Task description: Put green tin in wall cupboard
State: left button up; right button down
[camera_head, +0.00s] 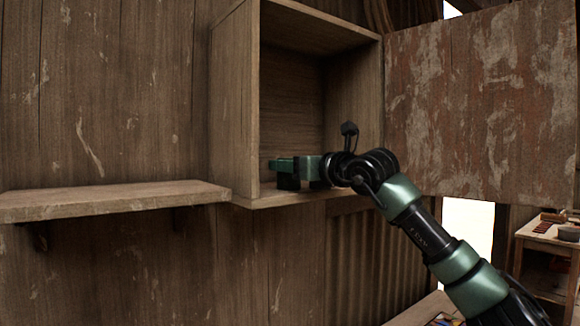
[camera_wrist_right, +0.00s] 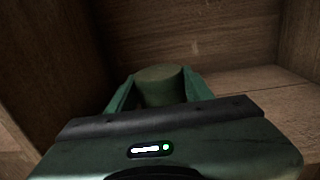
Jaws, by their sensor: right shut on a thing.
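The wall cupboard (camera_head: 235,100) is open, its door swung out to the right. My right gripper (camera_head: 281,165) reaches into it, low, just above the cupboard floor near the left wall. It is shut on the green tin (camera_wrist_right: 160,86). In the right wrist view the tin's round top shows between the two fingers of my right gripper (camera_wrist_right: 161,80). I cannot tell whether the tin touches the cupboard floor. My left gripper is not in view.
The open cupboard door (camera_head: 480,100) stands to the right of my right arm. An empty wooden shelf (camera_head: 110,198) is on the wall at the left. A small bench (camera_head: 545,235) with items stands at the far right. The cupboard interior looks otherwise empty.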

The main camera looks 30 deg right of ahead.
jog(key=c, duration=0.6)
grip_release()
jog(key=shift+r, duration=0.1)
jog(key=shift+s+d+b, duration=0.25)
jog(key=shift+s+b, duration=0.55)
jog(key=shift+s, duration=1.2)
jog(key=shift+s+d+b, duration=0.2)
jog(key=shift+s+b, duration=0.55)
jog(key=shift+s, duration=1.2)
jog(key=shift+s+d+b, duration=0.25)
jog(key=shift+s+b, duration=0.55)
jog(key=shift+s, duration=1.2)
